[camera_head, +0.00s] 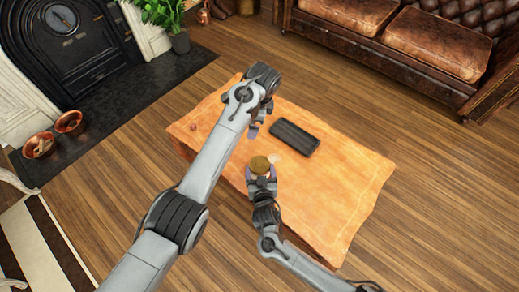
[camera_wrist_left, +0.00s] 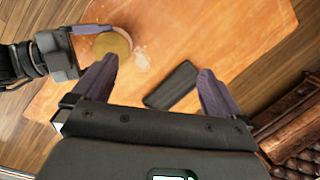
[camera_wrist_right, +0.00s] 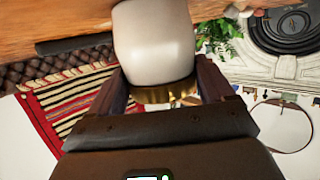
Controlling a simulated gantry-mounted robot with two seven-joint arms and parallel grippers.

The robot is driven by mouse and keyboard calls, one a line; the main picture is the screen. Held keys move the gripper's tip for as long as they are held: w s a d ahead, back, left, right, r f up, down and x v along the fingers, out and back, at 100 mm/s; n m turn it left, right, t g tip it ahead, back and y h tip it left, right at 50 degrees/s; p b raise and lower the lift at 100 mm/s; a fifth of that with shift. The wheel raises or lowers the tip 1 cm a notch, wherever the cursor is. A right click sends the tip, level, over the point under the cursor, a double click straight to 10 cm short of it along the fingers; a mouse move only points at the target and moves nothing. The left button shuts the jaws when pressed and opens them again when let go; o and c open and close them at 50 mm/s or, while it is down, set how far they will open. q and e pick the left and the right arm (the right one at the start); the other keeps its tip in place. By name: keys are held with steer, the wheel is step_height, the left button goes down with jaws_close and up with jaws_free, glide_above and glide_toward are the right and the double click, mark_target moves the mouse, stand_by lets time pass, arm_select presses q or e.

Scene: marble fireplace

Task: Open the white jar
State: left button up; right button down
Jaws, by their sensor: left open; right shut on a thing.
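The white jar (camera_wrist_right: 155,45) with a gold lid (camera_wrist_right: 165,93) sits between the fingers of my right gripper (camera_wrist_right: 163,85) in the right wrist view. The right gripper is shut on it near the lid. The lid shows from above in the head view (camera_head: 260,165) and left wrist view (camera_wrist_left: 112,44). I cannot tell whether the jar's base touches the table. My left gripper (camera_wrist_left: 155,85) is open and empty above the table, with its left finger near the lid in the left wrist view. Its arm hides part of the table in the head view.
The low table (camera_head: 335,190) has an orange top. A flat black object (camera_head: 295,138) lies behind the jar, with bare tabletop to its right. A small dark red thing (camera_head: 193,127) is near the left corner. A brown leather sofa (camera_head: 400,45) stands beyond.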

arm_select(q)
steer(key=n+g+h, duration=0.1)
steer(key=n+h, duration=0.1)
glide_above(259, 164)
steer(key=w, duration=0.3)
step_height(259, 164, down, 4)
steer(key=shift+g, duration=0.4)
steer(key=s+f, duration=0.2)
steer(key=f, duration=0.1)
steer(key=shift+s+d+f, duration=0.1)
steer(key=shift+s, duration=0.25)
steer(key=shift+s+f, duration=0.15)
steer(key=shift+f, duration=4.05)
steer(key=c, duration=1.1)
steer(key=shift+o, duration=0.3)
steer(key=n, duration=0.3)
